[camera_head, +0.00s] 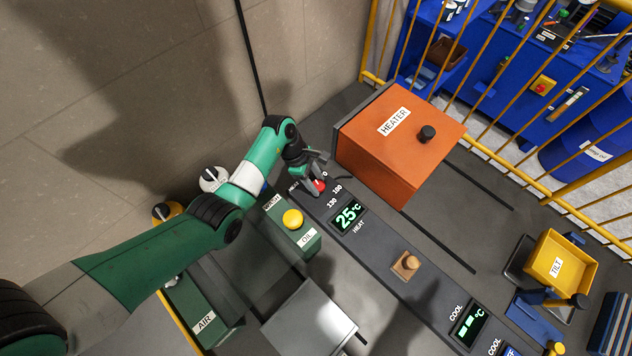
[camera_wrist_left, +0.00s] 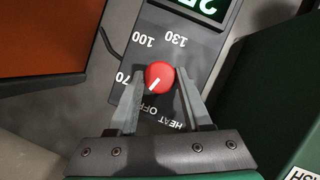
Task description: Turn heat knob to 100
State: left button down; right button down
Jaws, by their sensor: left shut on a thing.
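The red heat knob (camera_head: 320,186) sits on the dark control panel, next to the HEAT display (camera_head: 348,216), which reads 25 °C. In the left wrist view the round knob (camera_wrist_left: 159,74) has a white pointer line slanting to the lower left, on the side between the 70 and HEAT OFF marks; its exact setting is hard to tell. The 100 mark (camera_wrist_left: 143,41) and the 130 mark (camera_wrist_left: 176,40) are printed above it. My left gripper (camera_wrist_left: 160,82) is shut on the knob, one finger on each side. My right gripper is not in view.
The orange heater box (camera_head: 395,150) stands close behind the knob. The green OIL box with a yellow button (camera_head: 293,220) stands close in front. A wooden knob (camera_head: 407,263) and the COOL display (camera_head: 468,325) are farther along the panel.

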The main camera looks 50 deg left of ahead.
pick_arm(q)
jog(key=shift+w+f+m+g+b, duration=0.15)
jog(key=shift+m+g+b, duration=0.15)
jog(key=shift+m+b, duration=0.5)
jog(key=m+g+b, duration=0.1)
jog(key=m+b, duration=0.3)
jog(key=b, duration=0.1)
jog(key=m+g+b, duration=0.2)
jog(key=m+b, duration=0.2)
jog(key=b, duration=0.2)
jog(key=shift+w+f+h, duration=0.1)
jog(key=shift+w+h, duration=0.1)
jog(key=shift+h, duration=0.1)
jog(key=shift+r+m+b, duration=0.25)
jog(key=shift+m+b, duration=0.45)
jog(key=shift+b, duration=0.05)
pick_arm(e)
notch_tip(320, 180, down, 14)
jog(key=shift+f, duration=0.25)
pick_arm(q)
jog(key=shift+c, duration=1.7)
grip_release()
